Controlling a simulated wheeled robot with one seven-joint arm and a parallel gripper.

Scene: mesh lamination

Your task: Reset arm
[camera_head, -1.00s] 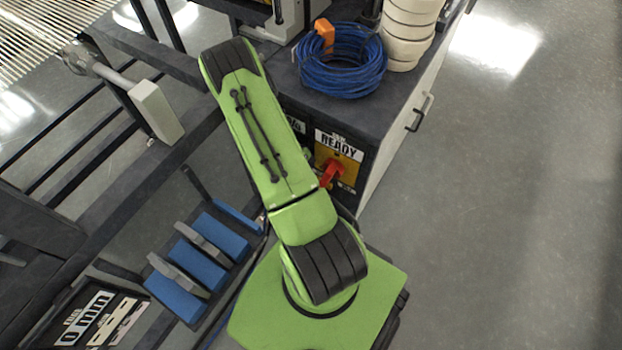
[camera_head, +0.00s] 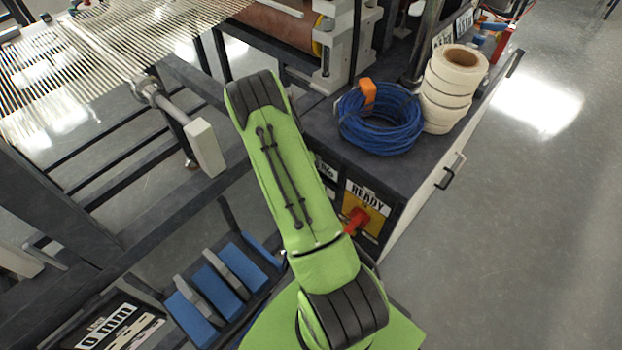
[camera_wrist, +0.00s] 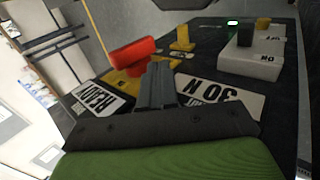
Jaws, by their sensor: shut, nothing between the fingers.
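My green arm (camera_head: 290,180) is bent in the head view, its upper link leaning up and to the left beside the dark cabinet. My gripper is hidden in the head view. In the wrist view my gripper (camera_wrist: 157,72) has its grey fingers together with nothing between them. It points at a dark control panel (camera_wrist: 205,62). A red handle (camera_wrist: 131,54) on a yellow plate is close to the left of the fingertips. I cannot tell whether they touch.
A blue cable coil (camera_head: 380,125) and stacked white rolls (camera_head: 447,95) stand on the cabinet top. The READY sign and red knob (camera_head: 357,220) are on its front. Blue pedals (camera_head: 225,290) sit low at left. A mesh (camera_head: 70,60) stretches at upper left. Open floor (camera_head: 520,230) lies right.

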